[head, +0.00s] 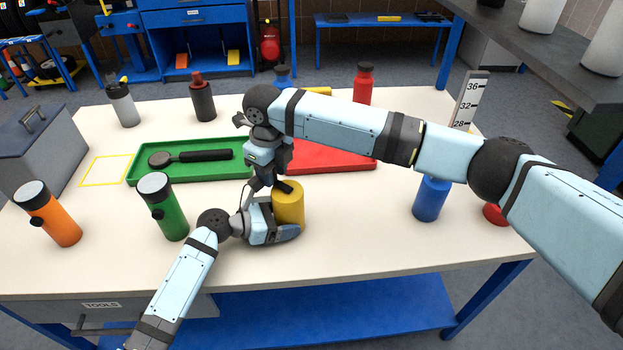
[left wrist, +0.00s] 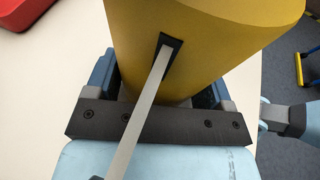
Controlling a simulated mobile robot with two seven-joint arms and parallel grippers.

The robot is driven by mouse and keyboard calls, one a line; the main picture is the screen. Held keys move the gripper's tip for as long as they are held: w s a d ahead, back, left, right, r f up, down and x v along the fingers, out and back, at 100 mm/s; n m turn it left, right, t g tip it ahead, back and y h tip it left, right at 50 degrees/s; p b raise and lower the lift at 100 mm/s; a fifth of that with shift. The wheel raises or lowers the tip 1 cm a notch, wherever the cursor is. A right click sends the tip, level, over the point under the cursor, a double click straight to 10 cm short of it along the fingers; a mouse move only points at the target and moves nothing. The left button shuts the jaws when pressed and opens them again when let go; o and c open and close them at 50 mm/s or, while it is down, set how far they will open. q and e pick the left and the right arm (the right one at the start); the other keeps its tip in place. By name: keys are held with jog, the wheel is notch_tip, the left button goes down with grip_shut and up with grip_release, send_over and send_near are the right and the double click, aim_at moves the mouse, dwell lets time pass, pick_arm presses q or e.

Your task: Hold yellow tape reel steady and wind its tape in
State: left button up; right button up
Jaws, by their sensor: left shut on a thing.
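The yellow tape reel (head: 290,205) stands upright near the front middle of the table. My left gripper (head: 278,226) is shut on its lower part from the front. In the left wrist view the reel (left wrist: 200,45) sits between the fingers (left wrist: 160,95), and a pale grey tape (left wrist: 145,105) comes out of a dark slot in its side and runs down past the gripper. My right gripper (head: 275,185) points down over the reel's top. Its fingertips are at or close to the top, but the contact and the finger gap are hidden.
A green bottle (head: 165,210) and an orange bottle (head: 52,215) stand left of the reel; a blue bottle (head: 430,198) stands right. Behind are a green tray (head: 185,172) and a red tray (head: 325,160). Bare table lies between the reel and the blue bottle.

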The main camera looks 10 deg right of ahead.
jog(key=shift+s+a, duration=0.25)
jog(key=shift+r, duration=0.5)
jog(key=shift+c, duration=0.3)
jog(key=shift+o, duration=1)
notch_tip(320, 180, up, 3)
jog(key=shift+f, duration=0.1)
jog(key=shift+w+d+r, duration=0.1)
jog(key=shift+r, duration=0.75)
jog(key=shift+w+d+r, duration=0.1)
jog(key=shift+r, duration=0.7)
